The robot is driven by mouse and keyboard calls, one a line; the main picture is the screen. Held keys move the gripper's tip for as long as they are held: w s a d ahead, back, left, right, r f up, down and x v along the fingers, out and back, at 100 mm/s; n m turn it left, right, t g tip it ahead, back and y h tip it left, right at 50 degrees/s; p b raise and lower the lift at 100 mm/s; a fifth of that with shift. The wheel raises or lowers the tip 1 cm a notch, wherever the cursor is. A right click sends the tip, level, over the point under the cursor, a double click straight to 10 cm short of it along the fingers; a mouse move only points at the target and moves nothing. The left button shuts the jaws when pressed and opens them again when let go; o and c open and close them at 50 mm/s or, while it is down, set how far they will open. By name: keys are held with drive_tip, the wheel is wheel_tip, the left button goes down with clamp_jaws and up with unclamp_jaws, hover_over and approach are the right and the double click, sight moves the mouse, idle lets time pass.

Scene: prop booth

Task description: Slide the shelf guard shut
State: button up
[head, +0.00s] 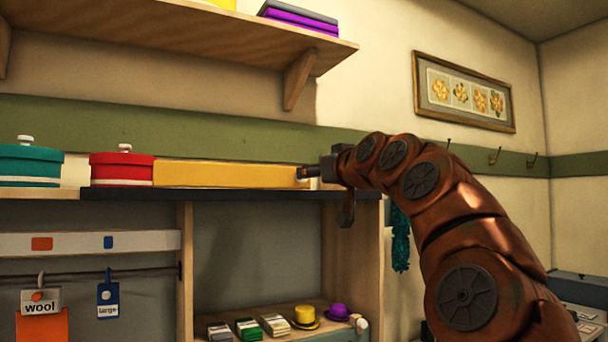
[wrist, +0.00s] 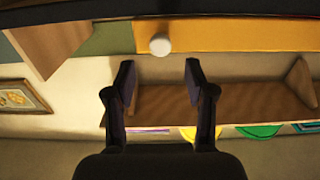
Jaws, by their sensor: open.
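The shelf guard is a long yellow panel (head: 225,175) standing along the dark-edged shelf (head: 130,194), right of the red tin. A small white knob (head: 303,173) sits at its right end. My gripper (head: 328,194) is at that end, with its fingers spread and nothing between them. In the wrist view, which is upside down, the yellow panel (wrist: 235,36) runs to the right from the knob (wrist: 160,44). The knob is centred just beyond the open fingertips (wrist: 160,72), with no contact visible. The guard's far end is outside the wrist view.
A red lidded tin (head: 122,168) and a teal lidded tin (head: 28,163) stand left of the panel. A wooden shelf (head: 180,35) hangs above. Below are cubbies with small hats (head: 305,316) and a rail with tags (head: 40,300).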

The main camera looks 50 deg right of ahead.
drive_tip(key=p+x, duration=0.1)
drive_tip(key=x, duration=0.5)
drive_tip(key=shift+p, duration=0.35)
clamp_jaws()
idle(0.3)
